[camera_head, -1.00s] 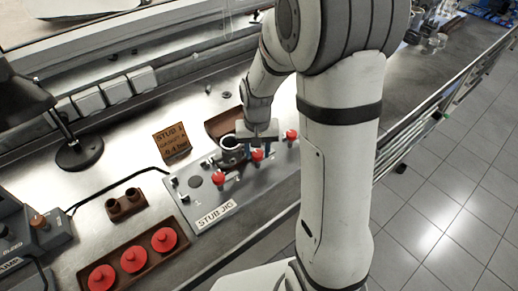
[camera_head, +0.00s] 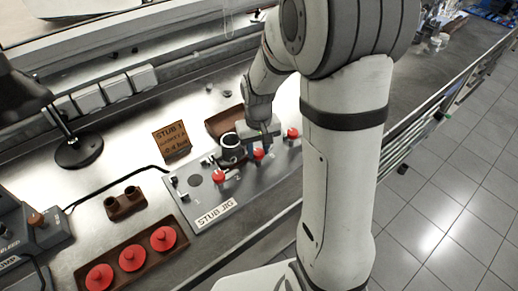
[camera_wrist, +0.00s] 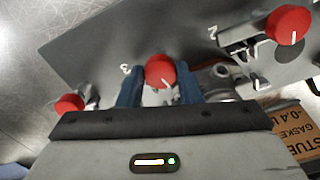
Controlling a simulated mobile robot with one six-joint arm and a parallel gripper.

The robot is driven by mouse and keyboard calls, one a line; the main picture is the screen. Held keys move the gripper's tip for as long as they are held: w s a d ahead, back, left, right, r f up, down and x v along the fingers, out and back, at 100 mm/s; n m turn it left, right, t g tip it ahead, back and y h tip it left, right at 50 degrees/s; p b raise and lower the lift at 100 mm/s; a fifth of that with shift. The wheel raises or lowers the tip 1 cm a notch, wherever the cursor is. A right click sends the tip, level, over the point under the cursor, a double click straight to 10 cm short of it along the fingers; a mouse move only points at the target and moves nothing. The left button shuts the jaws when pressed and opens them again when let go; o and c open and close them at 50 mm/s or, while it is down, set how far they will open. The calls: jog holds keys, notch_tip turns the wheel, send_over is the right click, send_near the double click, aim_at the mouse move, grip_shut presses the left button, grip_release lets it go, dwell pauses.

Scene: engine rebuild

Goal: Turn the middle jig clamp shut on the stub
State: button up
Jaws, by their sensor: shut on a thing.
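The grey stub jig (camera_head: 205,205) lies on the bench with a row of red clamp knobs. My gripper (camera_wrist: 160,90) has its blue fingers on either side of the middle red knob (camera_wrist: 158,70), shut on it. The middle knob also shows in the head view (camera_head: 258,155), just below my gripper (camera_head: 262,138). A white mark shows on the knob's face. The metal stub (camera_head: 230,148) sits in the jig beside this clamp; the wrist view shows it partly, behind the right finger (camera_wrist: 215,82). The clamp's arm is mostly hidden, so its contact with the stub cannot be told.
Other red knobs stand on either side, one at the left (camera_head: 218,176) and one at the right (camera_head: 292,133). A brown tray (camera_head: 118,283) with red caps lies at the front left. A stub card (camera_head: 171,140) stands behind the jig.

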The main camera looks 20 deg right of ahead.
jog(key=n+b, duration=0.1)
jog(key=n, duration=0.2)
jog(key=shift+f+n, duration=0.1)
jog(key=shift+n, duration=0.3)
jog(key=n+b, duration=0.1)
jog(key=n, duration=0.2)
jog(key=n+b, duration=0.1)
jog(key=n, duration=0.4)
jog(key=shift+d, duration=0.1)
jog(key=shift+w+n+b, duration=0.15)
jog(key=shift+n+b, duration=0.25)
jog(key=shift+n, duration=1.1)
jog(key=shift+r, duration=0.2)
jog(key=o, duration=0.8)
jog(key=shift+d, duration=0.1)
jog(key=shift+o, duration=0.9)
jog(key=shift+f, duration=0.1)
